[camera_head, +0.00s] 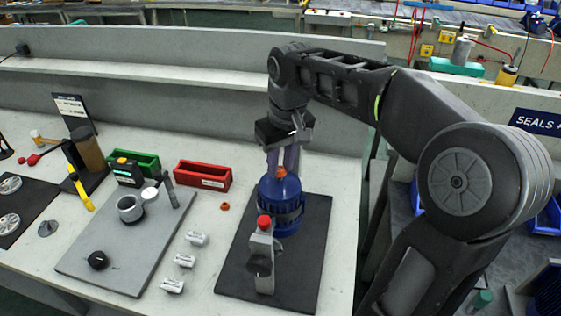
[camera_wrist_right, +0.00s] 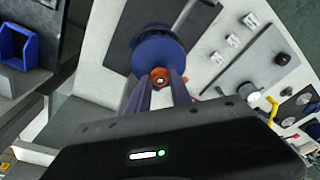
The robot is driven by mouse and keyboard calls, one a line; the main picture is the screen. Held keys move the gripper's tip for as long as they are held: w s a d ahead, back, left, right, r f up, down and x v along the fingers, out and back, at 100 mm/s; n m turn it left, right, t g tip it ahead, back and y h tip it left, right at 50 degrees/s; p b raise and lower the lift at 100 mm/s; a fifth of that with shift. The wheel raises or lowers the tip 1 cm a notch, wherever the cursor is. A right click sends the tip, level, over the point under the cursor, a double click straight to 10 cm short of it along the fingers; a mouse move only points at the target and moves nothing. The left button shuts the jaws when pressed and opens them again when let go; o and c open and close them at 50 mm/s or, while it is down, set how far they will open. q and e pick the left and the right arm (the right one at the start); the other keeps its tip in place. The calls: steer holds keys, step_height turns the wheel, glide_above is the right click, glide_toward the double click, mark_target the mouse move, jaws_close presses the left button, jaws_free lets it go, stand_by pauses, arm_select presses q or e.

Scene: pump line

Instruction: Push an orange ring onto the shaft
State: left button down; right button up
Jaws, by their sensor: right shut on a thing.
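A blue pump (camera_head: 279,190) stands upright on a dark mat (camera_head: 310,260). An orange ring (camera_head: 281,172) is at the top of the pump, right at my fingertips. In the right wrist view the orange ring (camera_wrist_right: 160,77) shows between the fingertips, over the blue pump (camera_wrist_right: 157,50), with a small pale spot in its middle. My right gripper (camera_head: 283,165) points down over the pump and is shut on this ring. The shaft is mostly hidden, so I cannot tell how far the ring sits on it. Another orange ring (camera_head: 224,206) lies on the table. My left gripper is not in view.
A grey post with a red cap (camera_head: 264,222) stands close in front of the pump. Red (camera_head: 203,176) and green (camera_head: 146,162) bins, small white labelled parts (camera_head: 184,261) and a grey board (camera_head: 120,255) lie to the left.

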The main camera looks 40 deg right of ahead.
steer(key=shift+f+b, duration=0.75)
steer(key=shift+f, duration=0.3)
stand_by(0.6)
steer(key=o, duration=1.1)
steer(key=shift+c, duration=0.2)
steer(key=shift+o, duration=0.4)
steer(key=shift+o, duration=0.8)
